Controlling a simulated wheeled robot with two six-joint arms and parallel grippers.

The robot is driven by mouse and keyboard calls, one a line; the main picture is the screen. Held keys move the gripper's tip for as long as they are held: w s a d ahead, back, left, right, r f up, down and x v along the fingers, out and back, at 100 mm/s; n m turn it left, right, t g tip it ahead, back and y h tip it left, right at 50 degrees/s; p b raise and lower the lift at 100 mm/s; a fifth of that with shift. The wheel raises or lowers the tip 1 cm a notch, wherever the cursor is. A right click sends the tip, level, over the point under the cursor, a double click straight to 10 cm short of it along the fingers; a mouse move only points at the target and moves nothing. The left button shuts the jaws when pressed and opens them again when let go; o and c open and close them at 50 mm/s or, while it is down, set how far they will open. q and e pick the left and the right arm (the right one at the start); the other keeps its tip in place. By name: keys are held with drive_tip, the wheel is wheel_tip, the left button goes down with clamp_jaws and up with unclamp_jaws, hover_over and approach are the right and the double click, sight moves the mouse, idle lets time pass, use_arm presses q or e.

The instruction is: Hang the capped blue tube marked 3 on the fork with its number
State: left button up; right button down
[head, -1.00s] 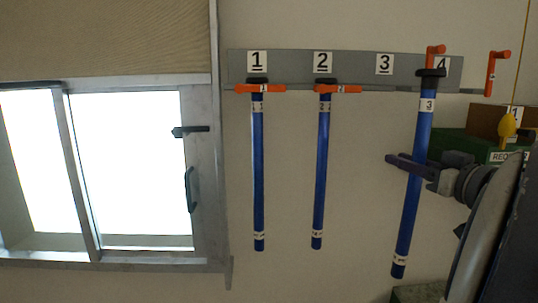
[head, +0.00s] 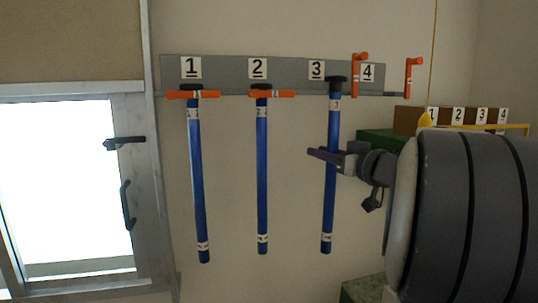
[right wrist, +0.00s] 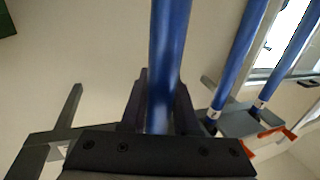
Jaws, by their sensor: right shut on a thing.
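The capped blue tube marked 3 (head: 330,200) hangs nearly upright in my right gripper (head: 326,156), which is shut around its upper half. Its black cap (head: 337,79) is just right of and below the plate numbered 3 (head: 316,70), at about rail height. I cannot tell whether the tube is between the prongs of fork 3. An upright orange latch (head: 358,76) stands just right of the cap. In the right wrist view the tube (right wrist: 168,50) runs between the two dark fingers (right wrist: 160,112), with a grey prong (right wrist: 70,108) to the left, apart from it. My left gripper is out of view.
Blue tubes hang at number 1 (head: 197,180) and number 2 (head: 262,180), each with an orange latch lying across. Fork 4 has an upright orange latch (head: 412,78) and no tube. A green box (head: 378,140) and brown numbered block (head: 408,119) stand behind my right arm.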

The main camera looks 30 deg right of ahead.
drive_tip(key=w+d+f, duration=0.1)
drive_tip(key=w, duration=0.5)
drive_tip(key=shift+d+b, duration=0.25)
drive_tip(key=shift+b, duration=0.1)
drive_tip(key=shift+w+f, duration=0.1)
idle(0.4)
drive_tip(key=c, duration=0.6)
unclamp_jaws()
drive_tip(key=s+b, duration=0.1)
drive_tip(key=s, duration=0.2)
drive_tip(key=s+b, duration=0.1)
drive_tip(key=s, duration=0.3)
drive_tip(key=s+b, duration=0.1)
drive_tip(key=s, duration=0.2)
drive_tip(key=shift+s+d+b, duration=0.25)
drive_tip(key=shift+d+b, duration=0.05)
